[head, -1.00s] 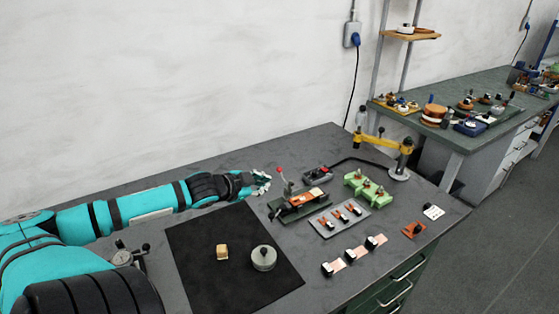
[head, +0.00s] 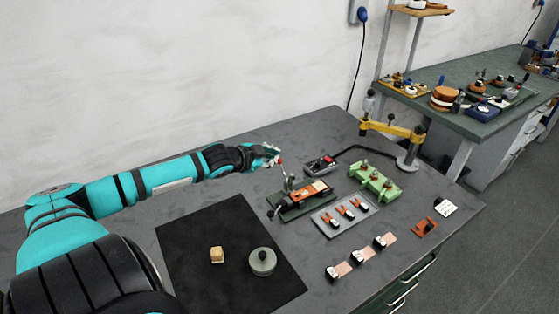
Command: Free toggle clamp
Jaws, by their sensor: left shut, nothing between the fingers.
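The toggle clamp (head: 288,183) stands at the left end of a dark green fixture base (head: 303,204). Its lever rises steeply and has a red tip. A copper-coloured piece with a dark block lies on the fixture. My left gripper (head: 272,155) comes in from the left, shut with nothing held, at the lever's red tip (head: 280,161). I cannot tell whether the fingers touch the tip. My right gripper is out of view.
A grey tray with small copper parts (head: 322,228), a green block (head: 374,182) and a yellow-armed stand (head: 392,130) are to the right. A dark control box (head: 320,165) sits behind.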

